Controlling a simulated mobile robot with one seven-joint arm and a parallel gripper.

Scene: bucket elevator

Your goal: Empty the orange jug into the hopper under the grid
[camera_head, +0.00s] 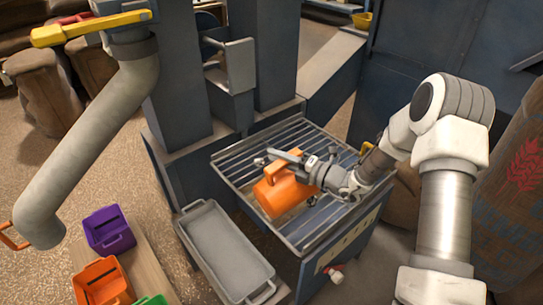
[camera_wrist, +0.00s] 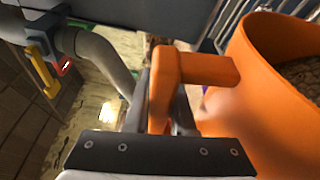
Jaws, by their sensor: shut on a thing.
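The orange jug (camera_head: 285,192) is over the metal grid (camera_head: 325,222) of the blue hopper (camera_head: 293,268) in the head view. My gripper (camera_head: 292,162) is shut on the jug's handle. In the wrist view the jug (camera_wrist: 255,105) fills the right side, and brown grainy material shows inside its rim. My gripper (camera_wrist: 160,110) holds the handle there, with its fingers partly hidden. The jug looks tilted in the head view. I cannot tell whether it touches the grid or whether anything is flowing out.
A grey tray (camera_head: 226,252) hangs at the hopper's front left. Purple (camera_head: 108,230) and orange (camera_head: 101,283) bins stand on a board at lower left. A grey pipe (camera_head: 100,140) with a yellow lever (camera_head: 90,28) slants down at left. A large sack (camera_head: 515,190) stands at right.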

